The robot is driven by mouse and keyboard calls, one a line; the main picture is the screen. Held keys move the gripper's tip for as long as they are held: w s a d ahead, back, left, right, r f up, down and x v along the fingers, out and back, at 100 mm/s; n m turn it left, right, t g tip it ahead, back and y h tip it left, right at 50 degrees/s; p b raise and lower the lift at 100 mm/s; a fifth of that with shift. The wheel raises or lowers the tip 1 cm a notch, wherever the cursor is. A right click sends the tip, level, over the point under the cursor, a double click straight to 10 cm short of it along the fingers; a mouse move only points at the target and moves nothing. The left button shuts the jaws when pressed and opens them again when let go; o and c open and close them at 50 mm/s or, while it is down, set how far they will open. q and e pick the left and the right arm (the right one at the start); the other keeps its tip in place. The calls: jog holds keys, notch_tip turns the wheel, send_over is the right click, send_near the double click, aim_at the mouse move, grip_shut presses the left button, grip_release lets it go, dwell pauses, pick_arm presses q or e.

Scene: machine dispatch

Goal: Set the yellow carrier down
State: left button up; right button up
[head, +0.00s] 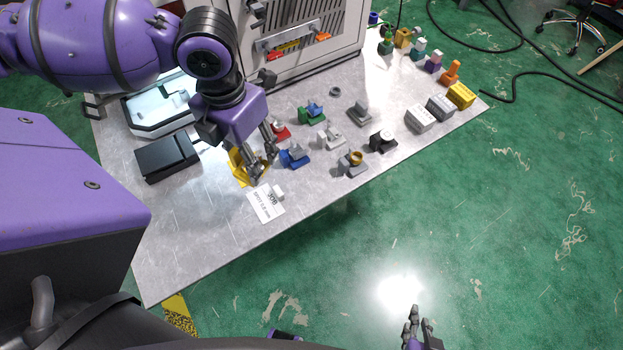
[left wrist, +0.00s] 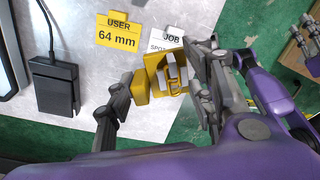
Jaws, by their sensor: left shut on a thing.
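The yellow carrier (left wrist: 152,72) is a bracket-like block with an opening and a light grey part in it. My left gripper (left wrist: 160,92) is shut on it, with one finger on each side. In the head view my left gripper (head: 262,163) points down over the table's front left part, with yellow between and beside its fingers. I cannot tell whether the carrier touches the table. A yellow card reading USER 64 mm (left wrist: 118,42) lies beside it, and a white JOB card (head: 266,205) lies close by. My right gripper (head: 417,322) is empty and looks open, off the table's front edge.
A black box (head: 167,157) lies left of the left gripper. Several small coloured carriers with parts, including a blue one (head: 294,156), stand to its right. A machine cabinet (head: 300,45) stands behind. The table (head: 205,235) is bare at the front left.

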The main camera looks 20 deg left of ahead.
pick_arm(q)
jog(key=shift+r+m, duration=0.1)
jog(key=shift+m, duration=0.2)
jog(key=shift+w+d, duration=0.15)
jog(key=shift+d, duration=0.1)
jog(key=w+d+f, duration=0.2)
jog(key=d, duration=0.1)
jog(key=w+d+f, duration=0.2)
jog(key=d+f, duration=0.1)
jog(key=w+d+f, duration=0.2)
jog(key=d+f, duration=0.1)
jog(key=d, duration=0.1)
jog(key=shift+w+d+f, duration=0.1)
jog(key=shift+w+f, duration=0.1)
jog(key=shift+w, duration=0.1)
jog(key=shift+w+d+f, duration=0.25)
jog(key=shift+f, duration=0.1)
jog(key=shift+w+d+f, duration=0.1)
jog(key=shift+d+f, duration=0.05)
jog(key=shift+f, duration=0.8)
jog(key=shift+w+d+f, duration=0.1)
jog(key=shift+f, duration=0.8)
